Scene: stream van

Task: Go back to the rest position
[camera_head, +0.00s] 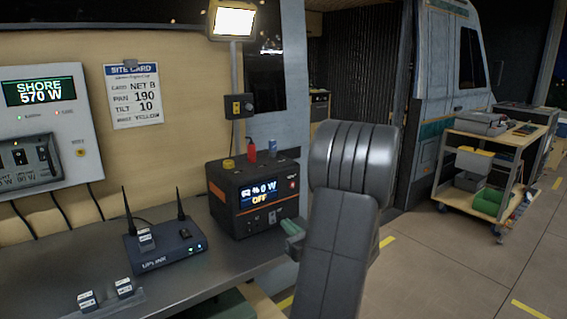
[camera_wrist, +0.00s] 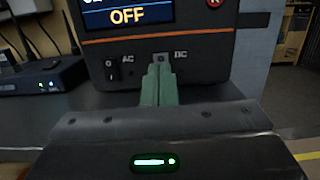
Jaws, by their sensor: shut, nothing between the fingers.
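My gripper (camera_wrist: 159,86) is shut and empty, its green fingers pressed together in the wrist view. The fingertips are in front of the lower face of the black and orange power station (camera_wrist: 160,42), near the AC and DC labels; I cannot tell if they touch it. In the head view my arm stands at the centre right, and a bit of the green gripper (camera_head: 292,229) shows left of it. The power station (camera_head: 253,199) stands on the bench, its screen reading 0 W and OFF. My arm hides part of the area right of it.
The uplink router (camera_head: 165,248) with two antennas stands left on the grey bench (camera_head: 215,268). Small labelled blocks (camera_head: 105,293) sit at the front left. A shore power panel (camera_head: 50,125) and a site card (camera_head: 134,95) hang on the wall. A loaded cart (camera_head: 485,180) stands right, with open floor before it.

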